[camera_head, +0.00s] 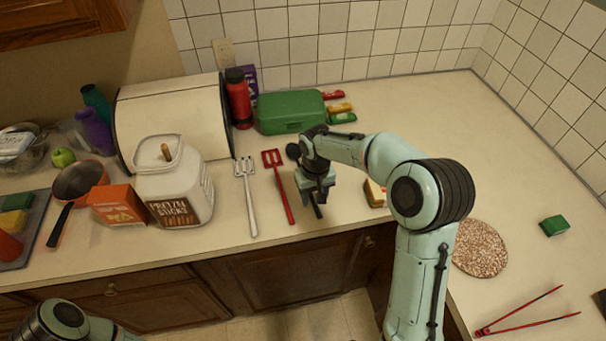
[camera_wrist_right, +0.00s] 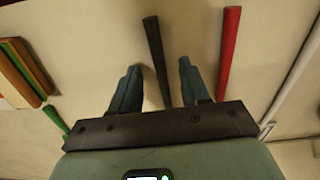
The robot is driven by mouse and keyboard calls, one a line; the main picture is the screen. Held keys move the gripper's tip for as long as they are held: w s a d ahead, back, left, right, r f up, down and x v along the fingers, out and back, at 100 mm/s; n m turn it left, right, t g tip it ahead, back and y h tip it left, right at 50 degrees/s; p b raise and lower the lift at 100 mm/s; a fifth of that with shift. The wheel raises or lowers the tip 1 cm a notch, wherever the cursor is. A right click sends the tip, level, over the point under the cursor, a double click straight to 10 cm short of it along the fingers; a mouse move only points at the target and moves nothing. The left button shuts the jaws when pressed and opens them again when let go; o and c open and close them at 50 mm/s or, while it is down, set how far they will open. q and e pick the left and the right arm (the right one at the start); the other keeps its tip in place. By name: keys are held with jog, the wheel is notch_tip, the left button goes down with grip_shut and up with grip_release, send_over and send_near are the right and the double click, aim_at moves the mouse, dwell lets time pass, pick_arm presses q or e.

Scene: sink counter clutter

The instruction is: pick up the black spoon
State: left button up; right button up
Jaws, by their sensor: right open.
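The black spoon (camera_head: 293,151) lies on the counter, its head showing just left of my right gripper in the head view and the rest partly hidden by the gripper. In the right wrist view its dark handle (camera_wrist_right: 155,55) runs between the two fingers. My right gripper (camera_head: 318,197) is over the handle, fingers pointing down; in its wrist view the gripper (camera_wrist_right: 158,78) is open with a gap on each side of the handle. I cannot tell the exact height of the fingertips. My left gripper is not in view.
A red slotted spatula (camera_head: 280,187) and a white fork-like utensil (camera_head: 247,196) lie left of the spoon. A green case (camera_head: 290,112) stands behind. A small yellow-brown block (camera_head: 374,193) is on the right. The counter's front edge is close.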

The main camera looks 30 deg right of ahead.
jog(key=shift+f, duration=0.25)
grip_shut()
jog(key=shift+r, duration=0.2)
